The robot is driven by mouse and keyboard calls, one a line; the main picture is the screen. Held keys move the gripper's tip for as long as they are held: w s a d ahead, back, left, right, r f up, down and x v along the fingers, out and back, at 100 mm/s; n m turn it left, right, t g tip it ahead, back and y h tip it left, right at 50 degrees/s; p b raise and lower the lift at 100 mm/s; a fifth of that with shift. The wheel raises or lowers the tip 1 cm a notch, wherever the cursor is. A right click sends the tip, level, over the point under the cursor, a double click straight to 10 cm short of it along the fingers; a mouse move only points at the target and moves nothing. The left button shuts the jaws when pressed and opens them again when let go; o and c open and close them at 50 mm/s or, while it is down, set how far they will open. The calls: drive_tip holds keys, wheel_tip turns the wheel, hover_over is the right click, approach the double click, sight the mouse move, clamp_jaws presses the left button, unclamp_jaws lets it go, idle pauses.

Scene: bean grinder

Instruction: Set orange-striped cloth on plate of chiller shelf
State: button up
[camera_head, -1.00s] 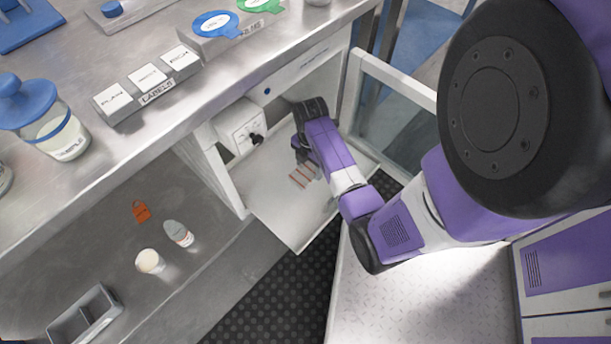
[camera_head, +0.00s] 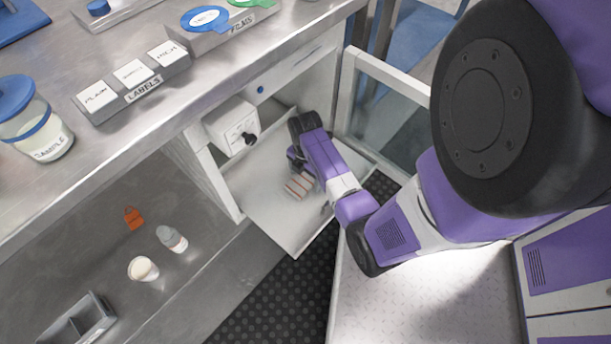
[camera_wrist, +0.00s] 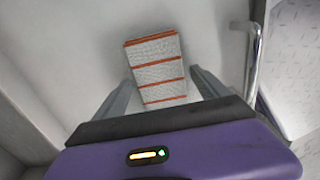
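The orange-striped cloth (camera_head: 299,185) is a small, folded, light-coloured block with orange stripes. It is over the white plate (camera_head: 258,204) of the chiller shelf, near the plate's middle. In the wrist view the cloth (camera_wrist: 158,72) reaches from between my fingers to beyond their tips. My gripper (camera_wrist: 161,75) is open, with one finger on each side of the cloth and visible gaps between. In the head view my gripper (camera_head: 295,160) is partly hidden by my own wrist. I cannot tell whether the cloth lies flat on the plate.
A white box with a black knob (camera_head: 232,127) stands at the plate's back left. An open glazed door (camera_head: 395,110) is to the right. A cup (camera_head: 143,269), a bottle (camera_head: 171,238) and an orange tag (camera_head: 133,217) sit on the lower shelf.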

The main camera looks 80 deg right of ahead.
sight(305, 178)
wheel_tip(305, 178, up, 12)
drive_tip(key=p, duration=0.5)
drive_tip(key=w+a+m+t+h, duration=0.2)
drive_tip(key=a+m+t, duration=0.1)
drive_tip(key=a, duration=0.8)
drive_tip(key=w+a+m+t+h, duration=0.1)
drive_tip(key=w+a+m+t, duration=0.15)
drive_tip(key=a, duration=0.75)
drive_tip(key=s+a+r+m+t+y, duration=0.1)
drive_tip(key=s+a+r+m+t, duration=0.1)
drive_tip(key=r, duration=0.7)
drive_tip(key=s+a+r+m+t+y, duration=0.1)
drive_tip(key=s+a+r+t, duration=0.3)
drive_tip(key=r, duration=0.5)
drive_tip(key=s+a+r+m+t+y, duration=0.1)
drive_tip(key=s+a+r+m+t, duration=0.2)
drive_tip(key=r, duration=0.6)
drive_tip(key=shift+s+a, duration=0.25)
drive_tip(key=shift+a, duration=0.65)
drive_tip(key=shift+t, duration=0.25)
